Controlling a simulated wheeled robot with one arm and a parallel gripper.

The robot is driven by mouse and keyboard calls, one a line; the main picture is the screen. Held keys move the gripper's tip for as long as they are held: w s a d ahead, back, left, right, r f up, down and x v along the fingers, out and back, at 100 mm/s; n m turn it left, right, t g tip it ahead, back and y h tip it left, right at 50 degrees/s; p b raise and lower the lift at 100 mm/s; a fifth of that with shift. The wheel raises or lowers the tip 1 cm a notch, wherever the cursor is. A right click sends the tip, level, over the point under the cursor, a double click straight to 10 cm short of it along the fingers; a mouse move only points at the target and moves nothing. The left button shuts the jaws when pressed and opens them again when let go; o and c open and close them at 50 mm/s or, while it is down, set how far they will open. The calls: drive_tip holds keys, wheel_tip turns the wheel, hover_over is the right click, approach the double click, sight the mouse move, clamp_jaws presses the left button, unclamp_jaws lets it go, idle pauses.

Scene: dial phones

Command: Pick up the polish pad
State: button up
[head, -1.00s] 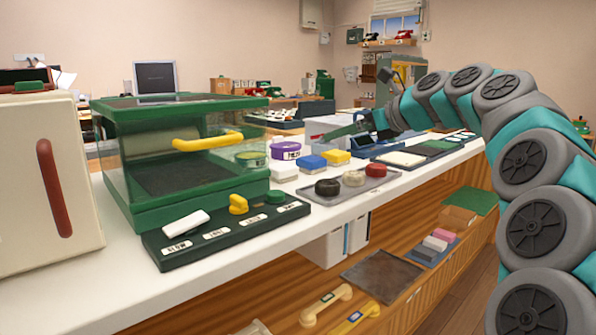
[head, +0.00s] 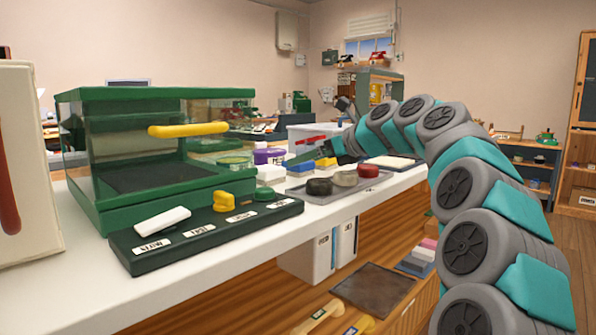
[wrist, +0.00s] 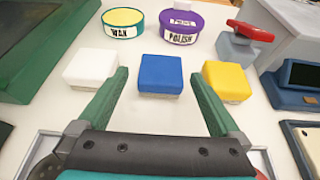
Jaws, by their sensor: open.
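Three block-shaped pads sit in a row on the white counter in the wrist view: white (wrist: 91,68), blue (wrist: 160,74) and yellow (wrist: 227,80). None bears a readable label, so I cannot tell which is the polish pad. Behind them stand a yellow-topped WAX tin (wrist: 123,22) and a purple POLISH tin (wrist: 181,27). My gripper (wrist: 159,75) is open and empty, its green fingers reaching toward the row, with the blue pad between their tips in view. In the head view, the yellow pad (head: 326,162) is partly hidden by my arm.
A tray (head: 300,191) with dark, grey and red round pieces lies in front of the pads. A green glass-sided case (head: 150,198) and a labelled panel (head: 190,238) stand left. A red-handled grey block (wrist: 238,46) is close behind the yellow pad.

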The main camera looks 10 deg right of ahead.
drive_tip(key=b+x, duration=0.1)
drive_tip(key=x, duration=0.3)
drive_tip(key=shift+w, duration=0.3)
drive_tip(key=c, duration=1.3)
drive_tip(key=shift+o, duration=0.2)
